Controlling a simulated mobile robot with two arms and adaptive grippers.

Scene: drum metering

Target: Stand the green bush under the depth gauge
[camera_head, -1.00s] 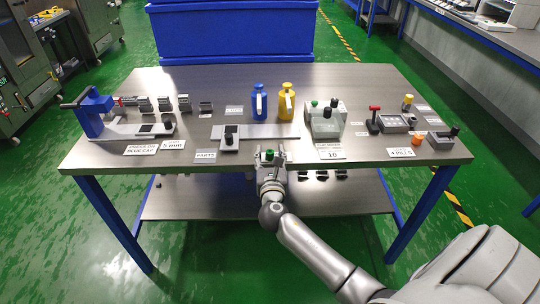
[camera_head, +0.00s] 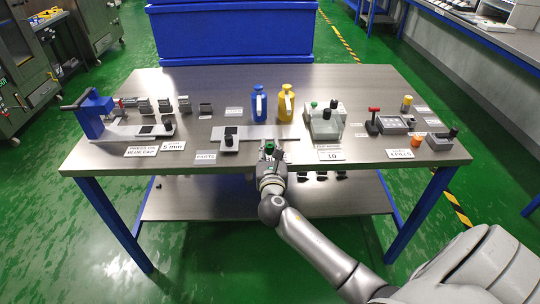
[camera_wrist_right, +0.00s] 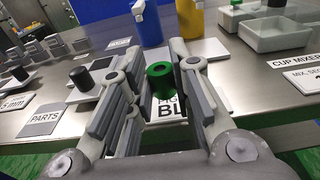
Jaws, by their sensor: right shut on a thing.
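My right gripper (camera_head: 269,152) is at the front edge of the table, near its middle. It is shut on the green bush (camera_head: 268,145), a small ring with a dark hole in its top. In the right wrist view the bush (camera_wrist_right: 160,78) stands upright between the two fingers (camera_wrist_right: 160,70). A blue-framed device (camera_head: 95,112) with a grey base stands at the left end of the table, beside a "5 mm" label; it may be the depth gauge, but I cannot tell for sure. The bush is well to its right. My left gripper is not in view.
Several small grey blocks line the back left.

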